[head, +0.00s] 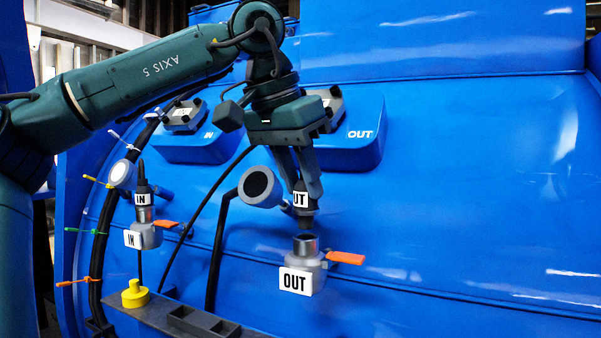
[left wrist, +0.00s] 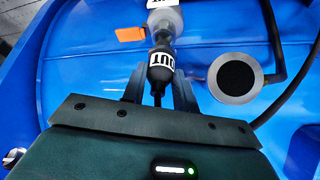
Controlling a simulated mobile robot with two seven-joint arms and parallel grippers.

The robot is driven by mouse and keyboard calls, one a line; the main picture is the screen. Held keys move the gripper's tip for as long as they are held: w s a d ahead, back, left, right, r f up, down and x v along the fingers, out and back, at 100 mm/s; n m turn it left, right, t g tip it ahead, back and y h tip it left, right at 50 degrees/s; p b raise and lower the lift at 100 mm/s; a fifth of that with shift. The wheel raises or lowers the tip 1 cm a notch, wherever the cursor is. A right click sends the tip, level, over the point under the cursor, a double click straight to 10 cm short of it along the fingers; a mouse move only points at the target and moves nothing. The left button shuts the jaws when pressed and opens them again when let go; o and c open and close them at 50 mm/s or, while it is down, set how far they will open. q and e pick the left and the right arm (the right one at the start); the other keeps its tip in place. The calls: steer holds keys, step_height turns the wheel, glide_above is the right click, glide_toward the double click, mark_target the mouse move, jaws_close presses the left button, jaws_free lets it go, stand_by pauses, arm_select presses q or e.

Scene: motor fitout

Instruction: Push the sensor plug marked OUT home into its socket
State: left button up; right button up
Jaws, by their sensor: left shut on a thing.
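The sensor plug marked OUT (head: 301,200) is black with a white label, and my left gripper (head: 305,192) is shut on it. It hangs upright just above the OUT socket (head: 304,246), a silver open ring on a grey body with an OUT label and an orange lever. A small gap seems to show between plug tip and socket. In the left wrist view the plug (left wrist: 162,66) sits between the fingers, pointing at the socket (left wrist: 164,20), whose label is cut off at the top edge. My right gripper is in neither view.
A round grey cap with a black face (head: 260,187) stands left of the plug, close to the fingers. The IN plug (head: 142,190) stands at its IN socket (head: 143,236) on the left. A yellow knob (head: 135,294) sits on the grey ledge (head: 175,315). Right of the OUT socket is bare blue panel.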

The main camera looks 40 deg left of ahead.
mark_target(297, 191)
arm_select(q)
steer(key=shift+f, duration=0.15)
steer(key=shift+f, duration=0.3)
steer(key=shift+f+b, duration=0.35)
steer(key=shift+f, duration=0.2)
steer(key=shift+f, duration=0.4)
steer(key=shift+f, duration=0.3)
steer(key=o, duration=0.8)
steer(key=shift+o, duration=1.2)
